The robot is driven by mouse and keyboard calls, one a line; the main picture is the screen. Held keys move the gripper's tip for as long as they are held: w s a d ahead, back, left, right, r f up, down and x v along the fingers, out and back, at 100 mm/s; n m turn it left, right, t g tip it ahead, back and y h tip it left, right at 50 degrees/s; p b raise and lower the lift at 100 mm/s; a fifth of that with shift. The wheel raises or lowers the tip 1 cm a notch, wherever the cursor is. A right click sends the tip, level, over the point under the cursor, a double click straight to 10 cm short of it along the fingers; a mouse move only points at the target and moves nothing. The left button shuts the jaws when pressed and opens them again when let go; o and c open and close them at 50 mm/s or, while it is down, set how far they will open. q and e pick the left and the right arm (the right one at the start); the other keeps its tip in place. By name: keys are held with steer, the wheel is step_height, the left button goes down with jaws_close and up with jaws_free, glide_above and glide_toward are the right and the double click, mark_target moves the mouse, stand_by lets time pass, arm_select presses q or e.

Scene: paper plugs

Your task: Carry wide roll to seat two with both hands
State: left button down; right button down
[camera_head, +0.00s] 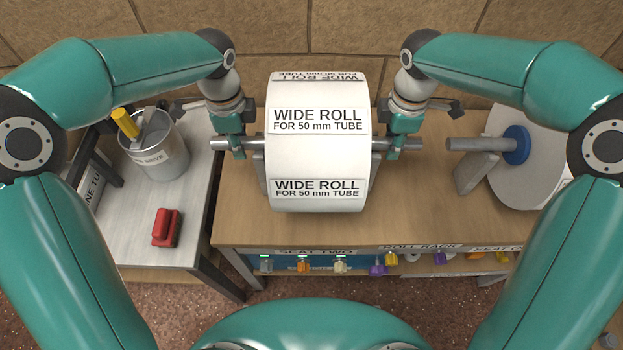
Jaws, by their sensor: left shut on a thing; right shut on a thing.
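The wide roll (318,155) is a large white roll with printed labels, centred in the head view above the wooden bench, behind the "SEAT TWO" label (315,252). A metal bar (219,144) sticks out of both its sides and lies about level. My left gripper (236,146) is shut on the bar's left end. My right gripper (393,143) is shut on its right end. Parts of grey supports (261,170) show close beside the roll. I cannot tell whether the bar rests on them, and the roll hides the bench behind it.
Another white roll (540,175) with a blue hub (516,145) stands at the right. Several coloured plugs (303,265) line the bench front.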

arm_select(q)
steer(key=c, duration=0.9)
jaws_free()
arm_select(e)
steer(key=c, duration=0.9)
jaws_free()
arm_select(q)
steer(key=shift+r, duration=0.15)
arm_select(e)
steer(key=shift+r, duration=0.2)
arm_select(q)
step_height(320, 180, up, 12)
steer(key=shift+f, duration=0.15)
arm_select(e)
step_height(320, 180, up, 12)
steer(key=shift+f, duration=0.2)
